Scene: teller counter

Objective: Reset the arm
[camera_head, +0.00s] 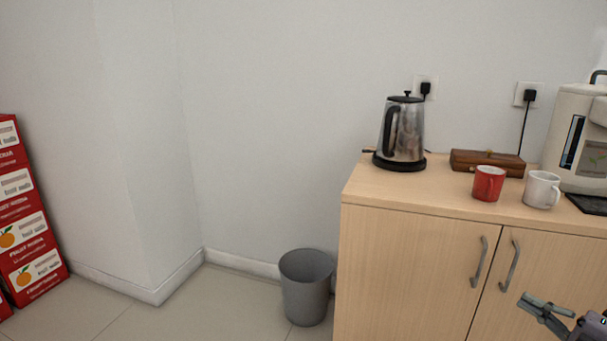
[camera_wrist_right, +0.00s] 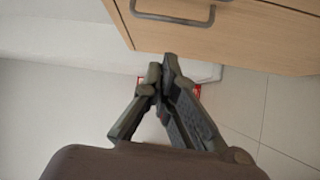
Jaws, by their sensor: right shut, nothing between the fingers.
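My right gripper (camera_head: 535,301) is at the lower right of the head view, in front of the cabinet (camera_head: 410,265) doors and below the countertop. In the right wrist view the fingertips (camera_wrist_right: 163,66) of this gripper are close together, with nothing held between them. A cabinet door handle (camera_wrist_right: 172,14) shows beyond them in that view, apart from the fingers. My left gripper is not in either view.
On the cabinet top stand a kettle (camera_head: 407,135), a wooden box (camera_head: 470,160), a red mug (camera_head: 488,184), a white mug (camera_head: 542,189) and a coffee machine (camera_head: 578,135). A grey bin (camera_head: 305,290) stands left of the cabinet. Red boxes (camera_head: 25,215) are stacked far left.

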